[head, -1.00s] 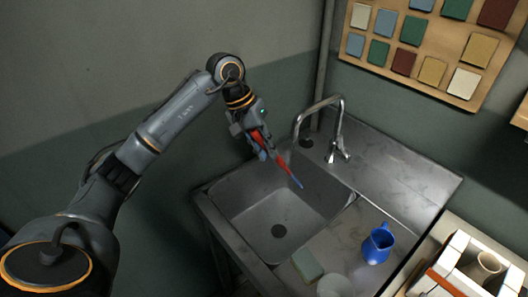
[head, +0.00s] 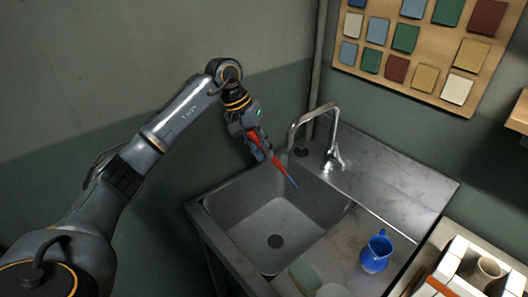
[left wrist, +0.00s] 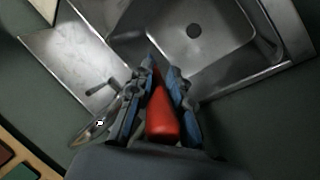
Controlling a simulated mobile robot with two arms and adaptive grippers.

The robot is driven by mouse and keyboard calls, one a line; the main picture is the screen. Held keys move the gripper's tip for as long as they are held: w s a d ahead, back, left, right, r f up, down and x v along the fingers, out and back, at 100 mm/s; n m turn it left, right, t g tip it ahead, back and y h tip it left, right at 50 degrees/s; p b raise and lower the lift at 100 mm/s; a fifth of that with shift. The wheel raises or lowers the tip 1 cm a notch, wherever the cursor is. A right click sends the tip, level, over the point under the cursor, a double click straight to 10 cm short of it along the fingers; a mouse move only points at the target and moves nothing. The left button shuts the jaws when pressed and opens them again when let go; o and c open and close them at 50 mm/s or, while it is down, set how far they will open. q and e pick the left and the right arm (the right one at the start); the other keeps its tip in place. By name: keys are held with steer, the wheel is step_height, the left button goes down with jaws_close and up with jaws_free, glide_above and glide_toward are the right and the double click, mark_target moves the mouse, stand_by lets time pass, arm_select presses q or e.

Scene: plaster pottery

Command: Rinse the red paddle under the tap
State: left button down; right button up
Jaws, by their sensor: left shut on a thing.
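My left gripper (head: 262,147) is shut on the red paddle (head: 279,167), above the back left of the sink basin. The paddle slants down to the right, and its far tip looks bluish. In the left wrist view the paddle (left wrist: 161,117) sits between the two fingers of the gripper (left wrist: 163,85). The metal tap (head: 330,140) stands behind the basin, its spout arching left, to the right of the paddle. In the left wrist view the tap (left wrist: 97,124) is at the lower left. I see no clear water stream. My right gripper is not in view.
The sink basin (head: 240,218) is empty, with a dark drain. A blue jug (head: 377,252) stands on the drainboard, near a sponge (head: 305,274) and a pale round dish (head: 331,290). A white box (head: 458,262) stands at right. Colour tiles hang on a wall board (head: 430,82).

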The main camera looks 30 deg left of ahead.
arm_select(q)
steer(key=shift+d, duration=0.1)
steer(key=shift+w+d, duration=0.3)
steer(key=shift+d, duration=0.15)
steer(key=shift+s+a+b, duration=0.1)
steer(key=shift+a+b, duration=0.05)
steer(key=shift+b, duration=0.15)
steer(key=shift+s+a, duration=0.2)
steer(key=shift+a, duration=0.2)
steer(key=shift+w+d+b, duration=0.1)
steer(key=shift+d+b, duration=0.1)
steer(key=shift+b, duration=0.1)
steer(key=shift+w+d, duration=0.2)
steer(key=shift+d, duration=0.15)
steer(key=shift+s+a, duration=0.1)
steer(key=shift+a, duration=0.05)
